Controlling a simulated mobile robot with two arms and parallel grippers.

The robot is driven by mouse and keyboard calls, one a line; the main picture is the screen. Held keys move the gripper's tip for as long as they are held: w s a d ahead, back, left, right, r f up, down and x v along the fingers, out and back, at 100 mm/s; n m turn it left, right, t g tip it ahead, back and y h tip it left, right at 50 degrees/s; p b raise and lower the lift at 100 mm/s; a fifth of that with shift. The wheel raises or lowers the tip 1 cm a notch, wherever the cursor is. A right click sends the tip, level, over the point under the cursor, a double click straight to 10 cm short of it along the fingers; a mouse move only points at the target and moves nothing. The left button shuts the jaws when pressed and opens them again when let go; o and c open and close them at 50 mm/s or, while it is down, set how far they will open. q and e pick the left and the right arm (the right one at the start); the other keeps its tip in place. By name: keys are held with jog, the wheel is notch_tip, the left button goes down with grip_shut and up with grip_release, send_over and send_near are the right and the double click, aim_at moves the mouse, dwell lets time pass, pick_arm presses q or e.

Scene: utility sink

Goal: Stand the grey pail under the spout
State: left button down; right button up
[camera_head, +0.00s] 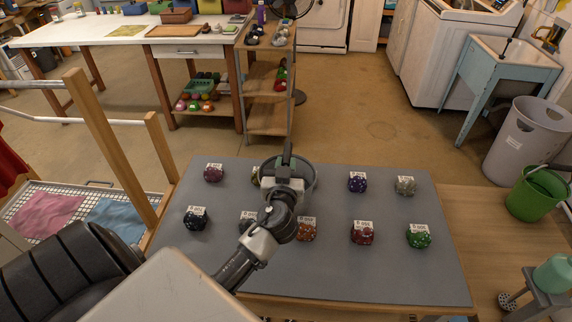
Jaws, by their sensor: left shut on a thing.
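The grey pail (308,183) is at the middle of the grey table, partly hidden behind my left gripper and wrist. My left gripper (287,165) is over the pail and shut on it; the exact place of the grip is hard to see. The utility sink (497,70) is blue-grey, on legs, at the upper right beyond the table. A small dark upright piece (506,46) shows at the sink; I cannot tell if it is the spout. My right gripper is not in view.
Several labelled, speckled lumps lie on the grey table (420,285) around the pail. A grey bin (520,145) and a green bucket (527,203) stand at the right, below the sink. White machines (437,55) stand left of the sink. The floor (375,115) beyond the table is clear.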

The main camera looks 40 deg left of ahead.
pick_arm(q)
jog(key=shift+f, duration=0.15)
jog(key=c, duration=1)
grip_release()
